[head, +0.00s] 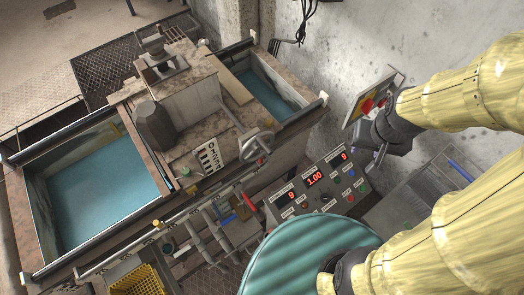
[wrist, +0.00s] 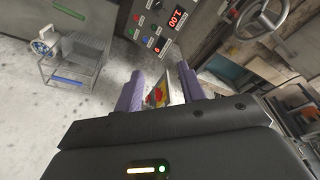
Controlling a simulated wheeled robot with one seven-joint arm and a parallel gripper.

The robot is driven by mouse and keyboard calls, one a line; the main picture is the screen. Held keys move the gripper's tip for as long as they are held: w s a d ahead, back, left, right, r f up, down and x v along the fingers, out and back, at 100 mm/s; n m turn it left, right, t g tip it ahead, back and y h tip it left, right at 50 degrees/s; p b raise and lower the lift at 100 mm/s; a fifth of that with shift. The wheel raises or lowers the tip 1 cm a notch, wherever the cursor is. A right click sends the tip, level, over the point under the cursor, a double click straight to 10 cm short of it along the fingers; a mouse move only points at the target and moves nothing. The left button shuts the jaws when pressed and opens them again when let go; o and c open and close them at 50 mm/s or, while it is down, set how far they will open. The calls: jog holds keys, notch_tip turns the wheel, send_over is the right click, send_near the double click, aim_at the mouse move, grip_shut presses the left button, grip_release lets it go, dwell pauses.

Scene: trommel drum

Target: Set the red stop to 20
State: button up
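My gripper (wrist: 160,84) shows in the wrist view with its two purple fingers apart. A small panel with yellow and red marks (wrist: 158,97) shows between and beyond them; I cannot tell whether a finger touches it. In the head view the panel (head: 359,108) is partly hidden behind my dark wrist, at the right. A red piece (head: 250,201) and a blue piece (head: 228,219) sit near the rail below the handwheel. I cannot tell for certain which red part is the stop, and no scale reading of 20 is legible.
A control box (head: 316,192) with red digits, among them 1.00, stands in front of the machine; it also shows in the wrist view (wrist: 160,25). Beside it are a handwheel (head: 256,146), water tanks (head: 95,190), a yellow crate (head: 142,282) and a teal round surface (head: 290,258).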

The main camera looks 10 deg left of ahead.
jog(key=shift+s, duration=0.1)
jog(key=a+f+m+g+y+b, duration=0.35)
jog(key=f+b, duration=0.35)
jog(key=f, duration=0.5)
jog(key=a+f+m+g+y+b, duration=0.4)
jog(key=f+b, duration=0.4)
jog(key=f, duration=0.4)
jog(key=w+a+f+m+t+y+b, duration=0.1)
jog(key=w+f+m+t+y+b, duration=0.1)
jog(key=w+f+m+y+b, duration=0.1)
jog(key=w+a+f+m+t+y+b, duration=0.2)
jog(key=w+f+m+y+b, duration=0.1)
jog(key=f, duration=0.4)
jog(key=w+a+f+m+t+y+b, duration=0.1)
jog(key=w+f+m+t+y+b, duration=0.1)
jog(key=w+f+m+y+b, duration=0.2)
jog(key=shift+w+a+f+m+t+b, duration=0.15)
jog(key=shift+f+m+b, duration=0.1)
jog(key=shift+m+b, duration=0.15)
jog(key=shift+s+f+m+t+b, duration=0.1)
jog(key=shift+f+m+b, duration=0.15)
jog(key=shift+b, duration=0.15)
jog(key=shift+w+m+y, duration=0.25)
jog(key=shift+w+m, duration=0.05)
jog(key=shift+r+t, duration=0.1)
jog(key=shift+t, duration=0.2)
